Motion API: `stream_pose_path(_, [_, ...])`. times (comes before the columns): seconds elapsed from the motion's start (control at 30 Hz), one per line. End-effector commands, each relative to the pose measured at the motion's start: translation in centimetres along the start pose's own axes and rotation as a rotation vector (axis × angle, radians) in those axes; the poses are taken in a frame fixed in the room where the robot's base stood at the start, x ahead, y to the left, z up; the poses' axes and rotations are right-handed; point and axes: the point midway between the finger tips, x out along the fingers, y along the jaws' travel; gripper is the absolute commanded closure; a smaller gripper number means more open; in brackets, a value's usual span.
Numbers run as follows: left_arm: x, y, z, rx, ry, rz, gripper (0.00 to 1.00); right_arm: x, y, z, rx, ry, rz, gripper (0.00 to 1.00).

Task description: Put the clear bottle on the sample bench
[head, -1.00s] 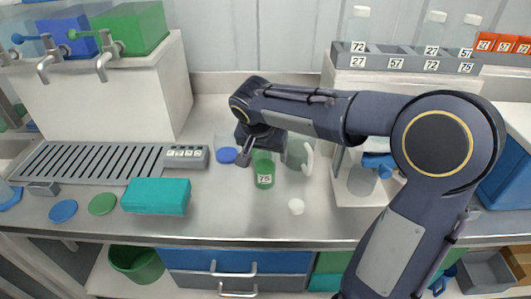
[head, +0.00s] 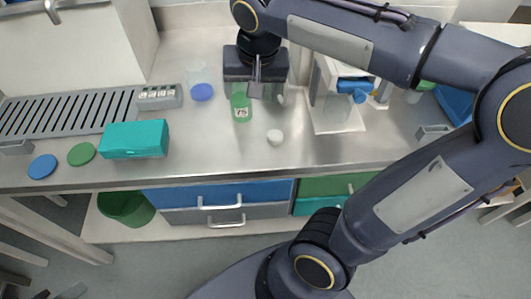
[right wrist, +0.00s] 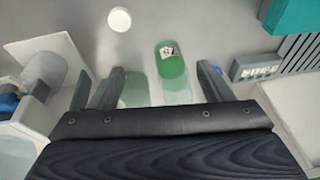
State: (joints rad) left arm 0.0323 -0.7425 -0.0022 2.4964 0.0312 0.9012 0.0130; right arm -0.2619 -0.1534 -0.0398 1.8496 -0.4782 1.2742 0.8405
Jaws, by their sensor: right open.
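A clear-walled bottle with green in its lower part and a label reading 75 (head: 241,108) stands on the steel bench (head: 215,140). It also shows in the right wrist view (right wrist: 171,64). My right gripper (head: 255,90) is open just behind and above it, pointing down. In the right wrist view the bottle lies between the open fingers (right wrist: 155,85), nearer the right finger, with no visible contact. A pale green translucent vessel (right wrist: 135,90) is near the left finger. I cannot tell which piece of furniture is the sample bench. My left gripper is out of view.
A clear vessel (head: 197,73) and a blue disc (head: 202,92) are left of the bottle. A white cap (head: 275,137) lies in front. A teal box (head: 134,139), a slotted grey rack (head: 70,112) and a white stand (head: 338,118) flank the space. The front bench strip is mostly clear.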

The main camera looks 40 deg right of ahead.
Motion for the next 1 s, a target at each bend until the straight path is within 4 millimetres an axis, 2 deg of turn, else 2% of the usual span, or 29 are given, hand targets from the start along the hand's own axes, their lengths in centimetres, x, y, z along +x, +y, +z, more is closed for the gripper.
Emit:
stream_pose_path(0.03, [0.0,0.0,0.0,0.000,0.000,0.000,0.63,0.5,1.6,2.7,-0.049,-0.022,-0.068,0.27])
stream_pose_path(0.2, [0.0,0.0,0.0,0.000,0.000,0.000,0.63,2.5,3.3,10.7,-0.232,-0.014,-0.296,0.27])
stream_pose_path(0.3, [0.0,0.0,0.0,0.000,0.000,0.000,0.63,3.5,3.3,13.8,-0.295,0.028,-0.379,0.27])
stream_pose_path(0.4, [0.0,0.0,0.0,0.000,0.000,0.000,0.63,4.2,3.2,15.6,-0.331,0.062,-0.423,0.27])
stream_pose_path(0.5, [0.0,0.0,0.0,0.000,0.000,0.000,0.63,4.5,3.1,16.2,-0.347,0.077,-0.438,0.27])
stream_pose_path(0.77, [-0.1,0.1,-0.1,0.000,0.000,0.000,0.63,4.4,3.1,16.1,-0.351,0.075,-0.439,0.27])
stream_pose_path(0.87, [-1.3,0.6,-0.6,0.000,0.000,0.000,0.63,3.1,2.9,15.8,-0.351,0.075,-0.439,0.27])
stream_pose_path(1.0, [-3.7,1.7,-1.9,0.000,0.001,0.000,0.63,0.2,2.6,15.0,-0.351,0.075,-0.438,0.27])
